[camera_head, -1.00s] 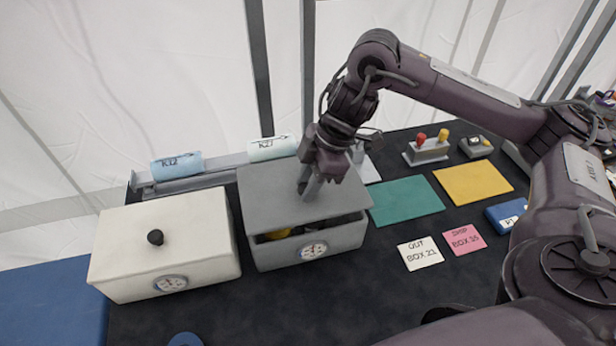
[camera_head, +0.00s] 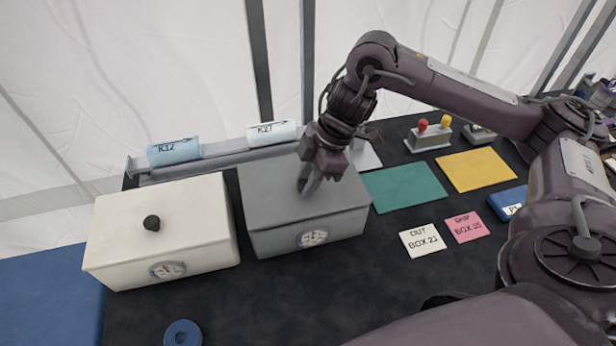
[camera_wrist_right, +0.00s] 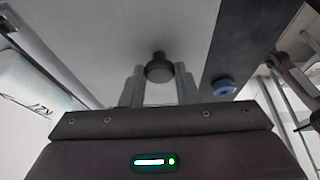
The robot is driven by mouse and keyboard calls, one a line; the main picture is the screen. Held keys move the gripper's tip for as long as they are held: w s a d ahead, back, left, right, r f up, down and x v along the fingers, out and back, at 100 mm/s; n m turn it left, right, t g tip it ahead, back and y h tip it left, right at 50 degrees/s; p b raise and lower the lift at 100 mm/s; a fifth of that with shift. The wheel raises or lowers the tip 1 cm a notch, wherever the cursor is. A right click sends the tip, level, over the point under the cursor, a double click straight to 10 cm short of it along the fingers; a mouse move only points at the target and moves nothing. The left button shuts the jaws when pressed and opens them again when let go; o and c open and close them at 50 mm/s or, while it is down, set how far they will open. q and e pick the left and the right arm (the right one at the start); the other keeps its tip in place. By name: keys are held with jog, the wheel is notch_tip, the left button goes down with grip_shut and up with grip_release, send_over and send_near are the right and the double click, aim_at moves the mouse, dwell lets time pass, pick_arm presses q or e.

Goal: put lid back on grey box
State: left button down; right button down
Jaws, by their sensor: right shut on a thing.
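The grey box (camera_head: 274,240) stands on the dark table, with a dial on its front. Its grey lid (camera_head: 262,200) lies flat over the top, and I see no gap along the front edge. My right gripper (camera_head: 308,190) is above the lid, with its fingers pointing down. In the right wrist view, my right gripper (camera_wrist_right: 159,85) has one finger on each side of the dark lid knob (camera_wrist_right: 160,69) and is shut on it. The knob is hidden behind the fingers in the head view. The box's inside is covered. My left gripper is not in view.
A white box (camera_head: 130,262) with its lid on stands close to the left. Rolls (camera_head: 174,152) lie on a rack behind. Green (camera_head: 402,187) and yellow (camera_head: 476,169) mats lie right. A blue ring (camera_head: 183,332) lies in front; the table there is mostly clear.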

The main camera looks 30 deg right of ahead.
jog(key=shift+f, duration=0.5)
dwell(0.6)
jog(key=c, duration=1)
grip_release()
jog(key=shift+c, duration=0.2)
jog(key=p+v, duration=0.1)
jog(key=v, duration=0.6)
jog(key=shift+d+r+p, duration=0.2)
jog(key=shift+r+p, duration=0.15)
jog(key=shift+s, duration=0.1)
